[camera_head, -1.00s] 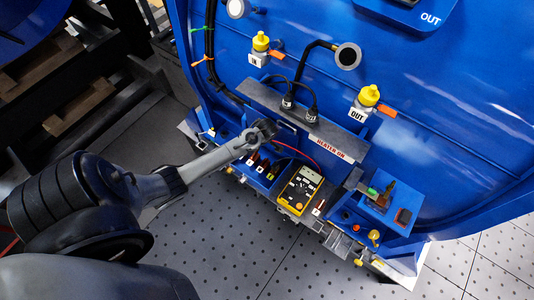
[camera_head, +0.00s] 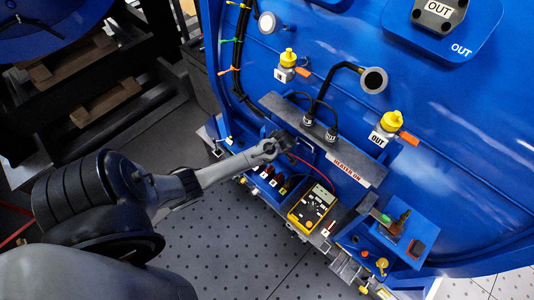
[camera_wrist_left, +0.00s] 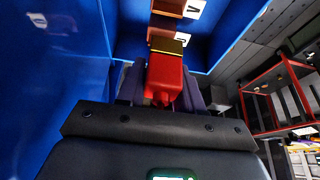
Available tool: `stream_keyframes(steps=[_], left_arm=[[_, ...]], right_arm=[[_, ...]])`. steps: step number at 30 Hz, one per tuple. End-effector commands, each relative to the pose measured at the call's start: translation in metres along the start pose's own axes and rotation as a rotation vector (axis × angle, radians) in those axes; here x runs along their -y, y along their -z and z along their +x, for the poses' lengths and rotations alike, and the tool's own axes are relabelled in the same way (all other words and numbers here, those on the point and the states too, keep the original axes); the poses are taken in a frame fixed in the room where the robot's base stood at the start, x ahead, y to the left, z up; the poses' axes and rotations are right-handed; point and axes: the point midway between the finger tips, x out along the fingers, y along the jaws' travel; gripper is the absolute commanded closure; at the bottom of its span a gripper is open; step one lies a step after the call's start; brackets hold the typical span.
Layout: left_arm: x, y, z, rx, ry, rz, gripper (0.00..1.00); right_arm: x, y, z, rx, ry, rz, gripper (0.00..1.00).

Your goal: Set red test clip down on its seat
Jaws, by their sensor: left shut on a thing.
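My left gripper (camera_head: 284,142) reaches in from the left to the blue machine's lower side, by the left end of the grey bar. In the left wrist view my left gripper (camera_wrist_left: 164,92) is shut on the red test clip (camera_wrist_left: 163,78). The clip's far end is at or just before a dark, brass-edged piece below an orange block marked U (camera_wrist_left: 168,39); I cannot tell whether they touch. In the head view the clip is hidden by the gripper, and a red lead (camera_head: 306,168) runs from there toward the yellow meter (camera_head: 312,208). My right gripper is not in view.
A second block marked V (camera_wrist_left: 190,8) lies beyond U. Several small coloured clips or plugs (camera_head: 268,173) sit left of the meter. The grey bar (camera_head: 330,140) with black connectors overhangs nearby. A blue box (camera_head: 410,225) stands right.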

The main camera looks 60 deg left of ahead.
Motion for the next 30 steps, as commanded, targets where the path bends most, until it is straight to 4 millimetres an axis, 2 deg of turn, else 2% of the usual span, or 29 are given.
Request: stream_keyframes(steps=[3,12,19,30], left_arm=[[0.000,-0.006,0.013,0.000,0.000,-0.001,0.95],[0.000,-0.014,0.033,0.001,-0.001,0.000,0.95],[0.000,-0.017,0.041,0.000,0.000,-0.002,0.95],[0.000,-0.018,0.042,0.000,-0.001,-0.001,0.95]], right_arm=[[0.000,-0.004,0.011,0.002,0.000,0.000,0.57],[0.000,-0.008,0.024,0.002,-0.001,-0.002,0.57],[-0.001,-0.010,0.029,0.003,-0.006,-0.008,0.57],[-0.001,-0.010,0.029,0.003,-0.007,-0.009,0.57]])
